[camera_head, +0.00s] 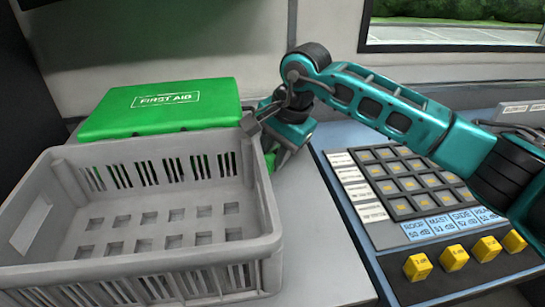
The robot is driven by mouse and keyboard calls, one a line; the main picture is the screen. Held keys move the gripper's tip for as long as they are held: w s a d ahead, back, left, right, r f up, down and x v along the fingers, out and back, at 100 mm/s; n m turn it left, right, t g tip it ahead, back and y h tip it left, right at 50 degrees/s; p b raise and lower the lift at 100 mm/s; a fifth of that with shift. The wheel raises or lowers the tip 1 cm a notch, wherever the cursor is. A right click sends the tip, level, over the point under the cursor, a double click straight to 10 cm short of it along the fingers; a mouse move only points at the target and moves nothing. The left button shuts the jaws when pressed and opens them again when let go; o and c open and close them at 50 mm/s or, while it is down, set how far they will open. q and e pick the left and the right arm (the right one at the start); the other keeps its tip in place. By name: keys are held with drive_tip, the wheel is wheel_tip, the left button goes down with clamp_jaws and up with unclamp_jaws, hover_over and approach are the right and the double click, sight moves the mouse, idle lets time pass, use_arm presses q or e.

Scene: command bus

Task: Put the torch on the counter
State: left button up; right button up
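My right gripper (283,150) points down at the counter (318,240), just past the right rear corner of the grey crate. A small green piece (269,161) shows at its fingertips, between the crate wall and the fingers. It is mostly hidden, and I cannot tell whether it is the torch or whether the fingers are shut on it. No other thing that could be the torch is clearly seen. My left gripper is not in view.
The grey crate (150,278) stands empty at the left. A green first aid case (165,108) lies behind it. A panel with a key grid and several yellow knobs (417,267) is at the right. A bare counter strip lies between crate and panel.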

clamp_jaws()
drive_tip(key=shift+r, duration=0.15)
